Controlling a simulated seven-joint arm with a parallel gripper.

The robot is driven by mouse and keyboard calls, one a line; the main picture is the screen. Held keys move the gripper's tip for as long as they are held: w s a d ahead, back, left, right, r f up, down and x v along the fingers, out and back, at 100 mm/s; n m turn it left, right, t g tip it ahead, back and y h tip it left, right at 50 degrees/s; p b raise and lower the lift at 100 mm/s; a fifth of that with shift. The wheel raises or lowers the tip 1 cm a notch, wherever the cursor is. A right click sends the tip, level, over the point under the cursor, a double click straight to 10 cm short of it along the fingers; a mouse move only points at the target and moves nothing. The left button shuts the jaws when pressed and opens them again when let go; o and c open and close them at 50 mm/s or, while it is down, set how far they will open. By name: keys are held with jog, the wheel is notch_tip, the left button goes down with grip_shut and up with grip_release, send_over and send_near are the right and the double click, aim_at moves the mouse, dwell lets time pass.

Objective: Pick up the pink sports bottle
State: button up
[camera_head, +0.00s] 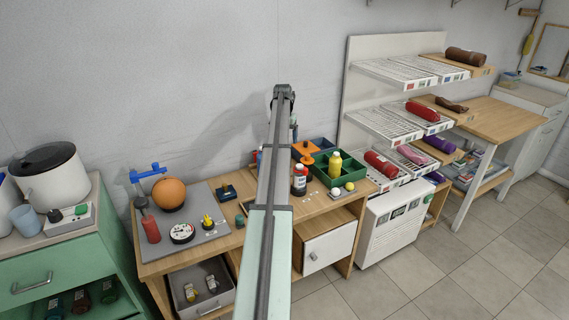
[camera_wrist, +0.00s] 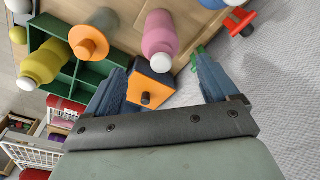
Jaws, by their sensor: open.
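The pink sports bottle (camera_wrist: 160,35) shows in the wrist view at top centre, with its white cap turned toward the camera. It stands beyond the gap between the fingers of my gripper (camera_wrist: 159,64), which is open with nothing held between them. In the head view I cannot make the bottle out; my arm covers the middle of the workbench (camera_head: 320,201).
A block with an orange top (camera_wrist: 150,92) sits close by the left finger. A green divided tray (camera_wrist: 62,75), a yellow bottle (camera_wrist: 42,65) and an orange-topped item (camera_wrist: 90,42) are to the left. A white wall rises behind the bench.

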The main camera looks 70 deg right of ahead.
jog(key=shift+w+d+f, duration=0.1)
jog(key=shift+d+f, duration=0.1)
jog(key=shift+f, duration=1.3)
jog(key=shift+d+f, duration=0.15)
jog(key=shift+f, duration=1.35)
jog(key=shift+c, duration=0.3)
grip_shut()
